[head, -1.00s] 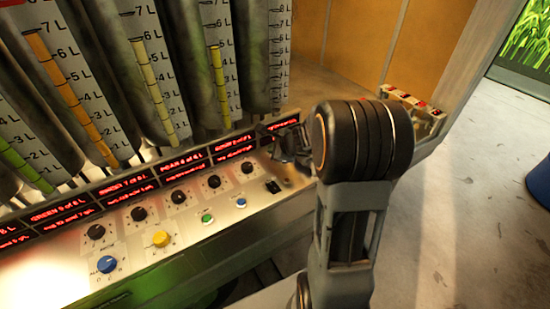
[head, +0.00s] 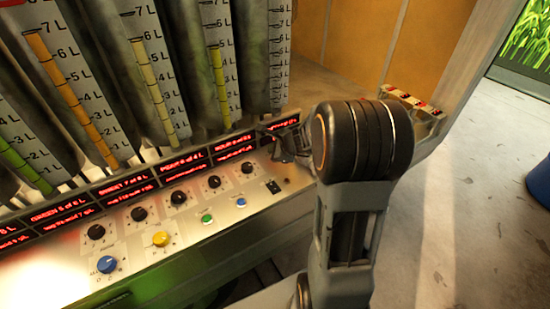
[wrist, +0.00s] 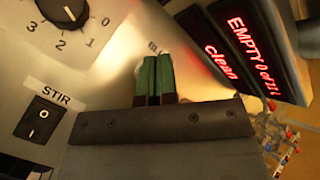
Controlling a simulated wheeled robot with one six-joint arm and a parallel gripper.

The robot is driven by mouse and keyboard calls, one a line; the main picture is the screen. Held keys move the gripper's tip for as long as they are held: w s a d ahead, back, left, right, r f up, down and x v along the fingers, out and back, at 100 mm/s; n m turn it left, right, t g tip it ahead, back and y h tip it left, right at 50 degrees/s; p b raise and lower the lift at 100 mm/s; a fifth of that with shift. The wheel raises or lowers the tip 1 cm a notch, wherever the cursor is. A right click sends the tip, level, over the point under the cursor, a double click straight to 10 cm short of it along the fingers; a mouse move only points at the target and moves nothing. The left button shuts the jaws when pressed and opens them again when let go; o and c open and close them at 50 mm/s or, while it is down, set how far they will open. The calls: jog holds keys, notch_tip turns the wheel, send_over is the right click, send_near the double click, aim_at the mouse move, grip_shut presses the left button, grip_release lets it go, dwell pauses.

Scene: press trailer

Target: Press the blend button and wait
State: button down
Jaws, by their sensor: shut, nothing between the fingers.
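My gripper (wrist: 153,80) is shut, with its green fingertips together and nothing between them. In the wrist view the fingertips point at the pale panel, right over a label beginning "BL" (wrist: 154,47). The blend button itself is hidden behind the fingertips, so I cannot tell whether they touch it or whether it is pressed. In the head view my gripper (head: 284,146) is at the right end of the control panel (head: 222,214), partly hidden by my arm.
A STIR rocker switch (wrist: 39,117) and a numbered black dial (wrist: 64,9) are close by. A red display (wrist: 249,43) reads "EMPTY". Blue (head: 107,264), yellow (head: 161,239) and green (head: 207,219) controls line the panel. Graduated tubes (head: 150,75) stand behind. Open floor lies right.

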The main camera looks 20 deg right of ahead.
jog(key=shift+f, duration=0.1)
dwell(0.3)
jog(key=shift+f+b, duration=0.35)
jog(key=shift+b, duration=0.2)
jog(key=shift+f+b, duration=0.35)
jog(key=shift+b, duration=0.05)
dwell(0.6)
jog(key=shift+r, duration=0.15)
jog(key=shift+r+p, duration=0.65)
jog(key=shift+r, duration=0.05)
jog(key=shift+r+p, duration=2.15)
jog(key=shift+r, duration=0.3)
